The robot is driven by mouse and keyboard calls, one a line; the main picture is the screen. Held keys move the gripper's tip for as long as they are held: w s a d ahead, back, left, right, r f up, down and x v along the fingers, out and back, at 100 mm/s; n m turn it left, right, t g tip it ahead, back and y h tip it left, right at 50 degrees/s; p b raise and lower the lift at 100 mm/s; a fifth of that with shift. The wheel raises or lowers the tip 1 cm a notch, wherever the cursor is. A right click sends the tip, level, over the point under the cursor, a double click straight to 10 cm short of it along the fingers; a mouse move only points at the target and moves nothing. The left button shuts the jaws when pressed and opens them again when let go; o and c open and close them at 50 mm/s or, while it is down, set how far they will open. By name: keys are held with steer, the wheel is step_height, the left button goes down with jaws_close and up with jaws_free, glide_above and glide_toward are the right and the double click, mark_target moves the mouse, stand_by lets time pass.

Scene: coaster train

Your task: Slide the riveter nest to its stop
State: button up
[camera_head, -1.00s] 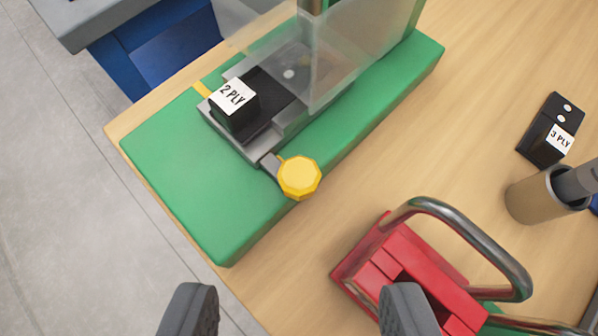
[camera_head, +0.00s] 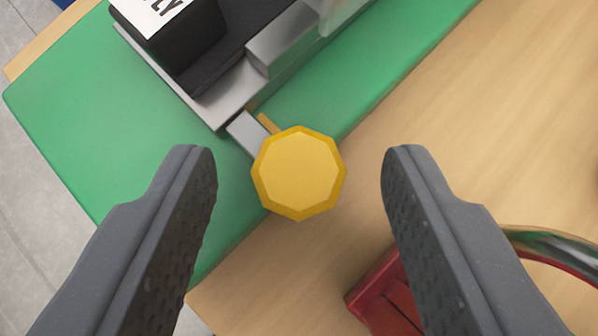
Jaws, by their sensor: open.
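The riveter nest is a grey metal slide (camera_head: 228,100) on a green base (camera_head: 130,130), in the upper left of the view. A black block labelled "2 PLY" (camera_head: 180,35) sits in it; its top is cut off by the frame edge. A yellow octagonal knob (camera_head: 299,172) sticks out from the nest on a short grey arm (camera_head: 248,133). My gripper (camera_head: 299,175) is open, with one dark finger left of the knob and one right of it. Neither finger appears to touch the knob. The stop cannot be made out.
A red holder (camera_head: 385,295) with a curved metal handle (camera_head: 560,248) stands at the lower right, close to my right finger. A clear guard (camera_head: 340,12) shows at the top. Bare wooden table (camera_head: 480,130) lies to the right.

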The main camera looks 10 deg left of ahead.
jaws_close()
steer(key=shift+w+d, duration=0.6)
steer(key=shift+w, duration=0.3)
steer(key=shift+d+r, duration=0.1)
steer(key=shift+r, duration=0.05)
jaws_free()
steer(key=shift+w, duration=0.1)
steer(key=v, duration=1.3)
steer(key=shift+s+p, duration=0.3)
steer(key=shift+s, duration=0.05)
